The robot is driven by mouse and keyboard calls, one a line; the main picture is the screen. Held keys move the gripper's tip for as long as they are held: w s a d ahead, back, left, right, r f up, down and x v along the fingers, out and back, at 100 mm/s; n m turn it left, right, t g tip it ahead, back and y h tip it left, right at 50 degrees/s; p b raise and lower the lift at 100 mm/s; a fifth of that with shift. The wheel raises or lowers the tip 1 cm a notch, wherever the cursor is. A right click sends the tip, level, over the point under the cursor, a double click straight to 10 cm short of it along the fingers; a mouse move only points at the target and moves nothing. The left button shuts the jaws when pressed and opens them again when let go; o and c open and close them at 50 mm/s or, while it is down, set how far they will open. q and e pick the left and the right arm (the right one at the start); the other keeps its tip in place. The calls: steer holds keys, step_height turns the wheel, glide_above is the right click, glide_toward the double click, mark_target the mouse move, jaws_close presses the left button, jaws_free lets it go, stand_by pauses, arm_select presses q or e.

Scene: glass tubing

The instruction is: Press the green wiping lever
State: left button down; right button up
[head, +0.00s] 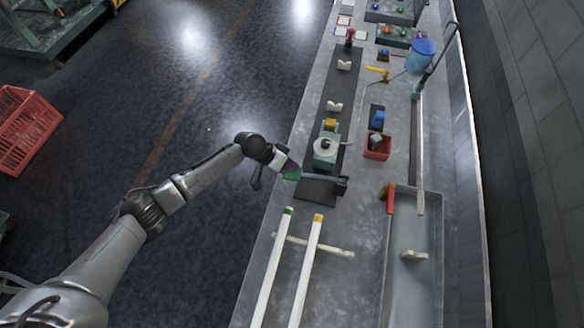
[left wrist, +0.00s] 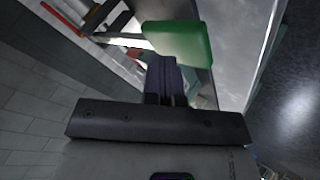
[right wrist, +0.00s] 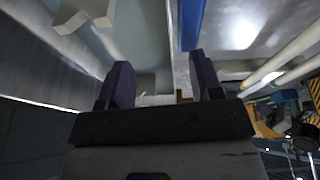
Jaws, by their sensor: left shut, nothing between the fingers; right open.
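The green wiping lever is a green pad (head: 293,176) at the end of a dark bar, which runs right to a black block on the bench fixture. The green pad is large at the top of the left wrist view (left wrist: 178,42). My left gripper (head: 286,168) is right at the pad in the head view; its shut, empty fingers (left wrist: 165,78) point at the pad and overlap its lower edge. I cannot tell whether they touch. My right gripper (right wrist: 158,82) is open and empty in the right wrist view, out of the head view.
Two glass tubes, one green-tipped (head: 273,265) and one yellow-tipped (head: 306,268), lie across a pale rest near the bench front. A white-topped fixture (head: 325,148), a red bin (head: 377,148) and a sink trough (head: 413,275) are to the right.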

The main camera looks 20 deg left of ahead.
arm_select(q)
steer(key=shift+s+f+b, duration=0.15)
steer(key=shift+f+b, duration=0.45)
steer(key=shift+f, duration=0.25)
stand_by(0.4)
steer(key=shift+r, duration=0.1)
stand_by(0.5)
steer(key=shift+w+a+r+p, duration=0.1)
steer(key=shift+w+r+p, duration=0.1)
steer(key=shift+r+p, duration=1.95)
steer(key=shift+r, duration=0.7)
steer(key=shift+r, duration=0.15)
step_height(320, 180, up, 5)
steer(key=p, duration=0.4)
